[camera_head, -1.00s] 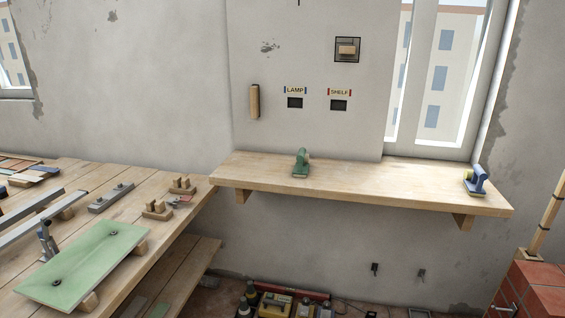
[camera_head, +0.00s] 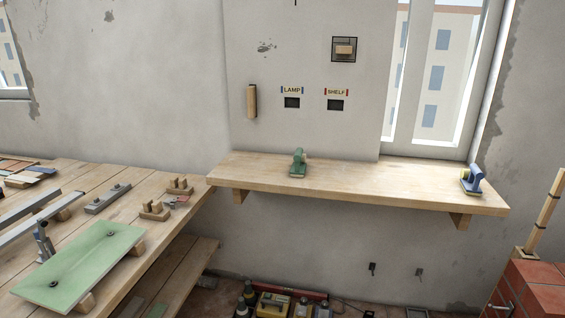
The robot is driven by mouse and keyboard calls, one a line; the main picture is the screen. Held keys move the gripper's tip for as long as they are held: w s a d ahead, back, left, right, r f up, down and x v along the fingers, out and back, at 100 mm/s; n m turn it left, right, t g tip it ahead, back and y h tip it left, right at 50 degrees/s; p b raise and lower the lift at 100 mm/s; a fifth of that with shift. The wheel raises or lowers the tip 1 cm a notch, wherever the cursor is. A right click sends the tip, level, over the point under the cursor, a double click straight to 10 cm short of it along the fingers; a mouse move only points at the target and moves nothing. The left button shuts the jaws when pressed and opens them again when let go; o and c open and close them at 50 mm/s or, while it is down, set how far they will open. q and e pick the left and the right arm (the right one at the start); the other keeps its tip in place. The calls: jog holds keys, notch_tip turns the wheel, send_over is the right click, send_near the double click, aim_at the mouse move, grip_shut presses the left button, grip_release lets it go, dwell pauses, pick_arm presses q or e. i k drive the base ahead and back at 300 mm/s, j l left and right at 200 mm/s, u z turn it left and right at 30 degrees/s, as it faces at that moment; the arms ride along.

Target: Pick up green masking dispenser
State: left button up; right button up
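The green masking dispenser (camera_head: 298,163) stands on the wooden wall shelf (camera_head: 350,183), left of the shelf's middle. A blue dispenser-like tool (camera_head: 473,180) with a yellowish part stands near the shelf's right end. Neither of my grippers shows in the head view, and nothing is seen touching the green dispenser.
A wooden workbench on the left holds a green glass panel (camera_head: 82,262), a clamp and wooden blocks (camera_head: 155,209). The shelf between the two tools is clear. Red bricks (camera_head: 540,290) are at lower right. A toolbox (camera_head: 273,305) and bottles are on the floor.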

aim_at(298, 168)
jog(key=i+j+z, duration=0.1)
jog(key=i+z, duration=0.3)
jog(key=i, duration=0.65)
